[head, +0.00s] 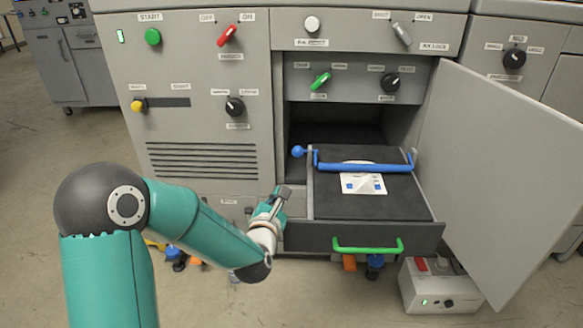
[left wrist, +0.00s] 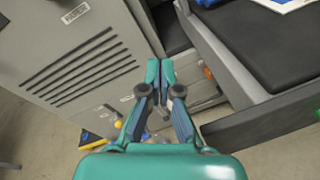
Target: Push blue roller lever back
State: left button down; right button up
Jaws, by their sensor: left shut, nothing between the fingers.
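The blue roller (head: 364,168) lies across the pulled-out drawer tray (head: 330,205), over a white sheet (head: 363,183). Its lever ends in a blue ball knob (head: 298,151) at the roller's left end, beside the tray's left wall. My left gripper (head: 283,193) is just left of the drawer, lower and nearer than the knob, and apart from it. In the left wrist view my left gripper (left wrist: 160,62) has its fingertips together with nothing between them. The roller and knob are outside that view; the tray (left wrist: 262,50) and part of the sheet (left wrist: 285,3) show at its upper right. My right gripper is not in view.
The drawer front has a green handle (head: 368,246). An open cabinet door (head: 500,180) stands to the right. A grey box with a red switch (head: 440,287) is on the floor below it. The vented panel (head: 215,160) is left of the drawer. Space above the tray is clear.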

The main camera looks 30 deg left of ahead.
pick_arm(q)
jog(key=w+a+r, duration=0.2)
jog(key=w+a, duration=0.1)
jog(key=w, duration=0.8)
jog(key=shift+b, duration=0.45)
jog(key=shift+a, duration=0.1)
